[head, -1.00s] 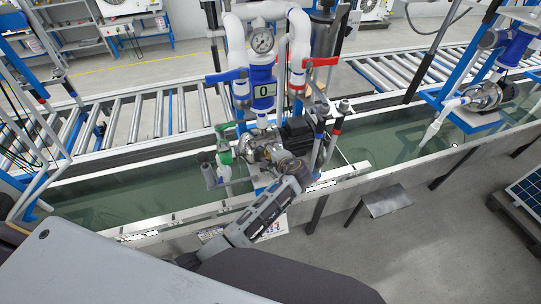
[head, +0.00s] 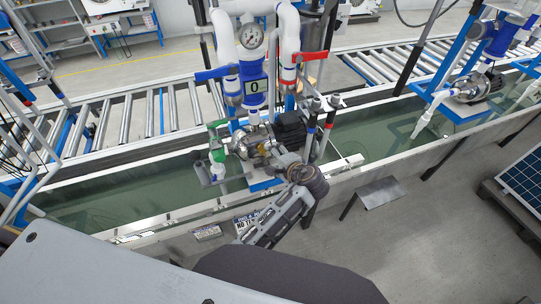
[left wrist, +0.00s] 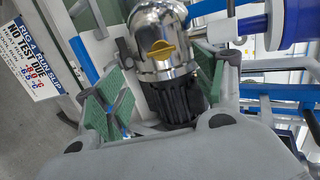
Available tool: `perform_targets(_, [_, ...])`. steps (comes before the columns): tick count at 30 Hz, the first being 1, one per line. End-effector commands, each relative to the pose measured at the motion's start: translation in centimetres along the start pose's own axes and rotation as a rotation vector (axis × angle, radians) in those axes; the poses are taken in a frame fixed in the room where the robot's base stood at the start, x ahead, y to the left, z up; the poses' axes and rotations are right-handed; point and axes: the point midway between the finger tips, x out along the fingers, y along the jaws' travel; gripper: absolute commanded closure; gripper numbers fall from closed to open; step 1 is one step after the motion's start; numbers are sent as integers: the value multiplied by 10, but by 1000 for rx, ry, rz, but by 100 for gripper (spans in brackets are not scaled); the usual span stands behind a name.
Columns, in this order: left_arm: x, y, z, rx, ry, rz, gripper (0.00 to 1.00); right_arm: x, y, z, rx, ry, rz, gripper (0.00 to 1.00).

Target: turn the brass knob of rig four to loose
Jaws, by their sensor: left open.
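The brass knob (left wrist: 163,50) is a small yellow wing-shaped handle on a rounded, shiny metal housing (left wrist: 160,22) in the left wrist view. A black ribbed part (left wrist: 176,102) adjoins the housing. My left gripper (left wrist: 158,80) is open, its green-padded fingers spread to either side of the housing and black part; contact cannot be told. A sign (left wrist: 32,45) reading "RIG 4" is at the left. In the head view, the pump (head: 248,140) stands below a gauge and blue meter, with my left wrist just to its lower right; the knob is hard to make out. My right gripper is out of view.
A blue lever (head: 216,74), red lever (head: 312,56) and green-handled valve (head: 216,137) crowd the pump. A water trough (head: 110,192) runs below, with a roller conveyor (head: 125,118) behind. Another pump station (head: 478,85) is at right.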

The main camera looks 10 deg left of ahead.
Motion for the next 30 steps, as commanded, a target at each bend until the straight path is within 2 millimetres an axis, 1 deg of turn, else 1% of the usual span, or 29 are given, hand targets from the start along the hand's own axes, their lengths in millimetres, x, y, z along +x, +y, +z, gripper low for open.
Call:
perform_targets(3, [-11,0,0,-2,0,1,30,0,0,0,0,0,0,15])
perform_targets(9, [-18,0,0,-1,0,0,30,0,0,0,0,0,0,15])
perform_targets(25, [-18,0,1,-2,-1,1,30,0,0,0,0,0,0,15])
perform_targets(30, [-14,6,9,-22,-3,33,30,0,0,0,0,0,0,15])
